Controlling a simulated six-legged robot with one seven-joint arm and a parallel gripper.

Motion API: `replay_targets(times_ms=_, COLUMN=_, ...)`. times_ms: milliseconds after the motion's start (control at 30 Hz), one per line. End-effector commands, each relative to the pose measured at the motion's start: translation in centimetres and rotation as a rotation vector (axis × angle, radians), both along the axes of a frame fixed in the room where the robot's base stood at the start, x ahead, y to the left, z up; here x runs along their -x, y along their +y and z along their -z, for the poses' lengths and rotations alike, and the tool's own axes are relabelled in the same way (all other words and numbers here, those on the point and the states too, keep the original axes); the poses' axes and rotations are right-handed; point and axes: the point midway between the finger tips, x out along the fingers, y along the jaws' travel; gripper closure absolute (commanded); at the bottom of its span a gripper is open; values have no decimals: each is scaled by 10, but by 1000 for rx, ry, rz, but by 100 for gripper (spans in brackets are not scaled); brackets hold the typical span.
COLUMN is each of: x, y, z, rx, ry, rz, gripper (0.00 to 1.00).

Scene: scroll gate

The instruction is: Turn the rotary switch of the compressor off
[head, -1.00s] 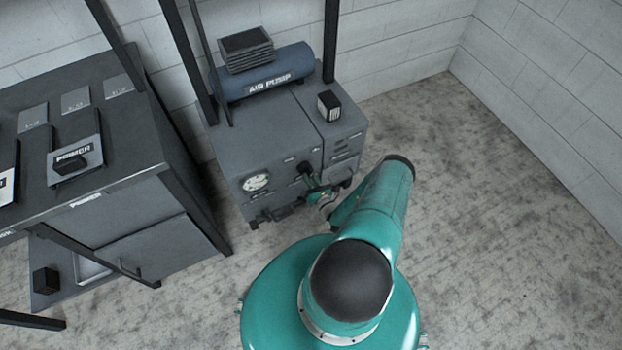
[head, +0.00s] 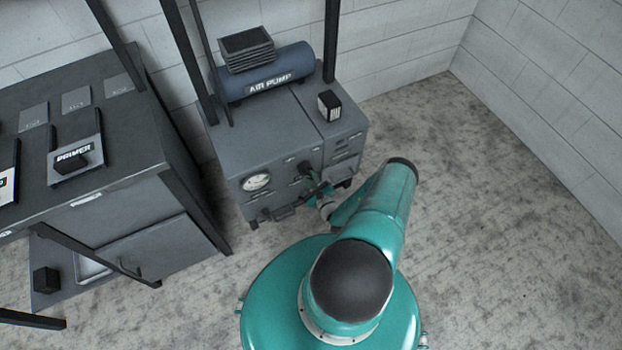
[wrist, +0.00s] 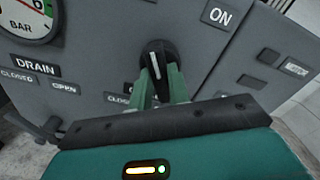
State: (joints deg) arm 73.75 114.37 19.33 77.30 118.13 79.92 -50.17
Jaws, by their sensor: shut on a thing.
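The compressor (head: 262,145) is a grey cabinet against the wall, with a blue tank marked AIR PUMP on top. Its black rotary switch (wrist: 157,60) shows in the wrist view with a white line pointing nearly straight up the picture. An ON label (wrist: 217,16) is up and to its right; another label below the switch is partly hidden by my gripper. My gripper (wrist: 162,80) has its two green fingers on either side of the knob, shut on it. In the head view my gripper (head: 320,191) is at the cabinet's front, and the knob is largely hidden there.
A pressure gauge (wrist: 27,15) marked BAR and a DRAIN label (wrist: 36,66) are left of the switch. A dark workbench (head: 120,160) stands to the left. The floor on the right is clear.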

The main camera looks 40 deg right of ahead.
Motion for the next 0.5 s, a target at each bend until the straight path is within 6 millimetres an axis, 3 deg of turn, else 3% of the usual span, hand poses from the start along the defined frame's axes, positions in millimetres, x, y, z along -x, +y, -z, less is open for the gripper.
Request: replay_targets(times_ms=500, x=0, y=-1, z=0, rx=86, ry=24, rz=0, gripper=100)
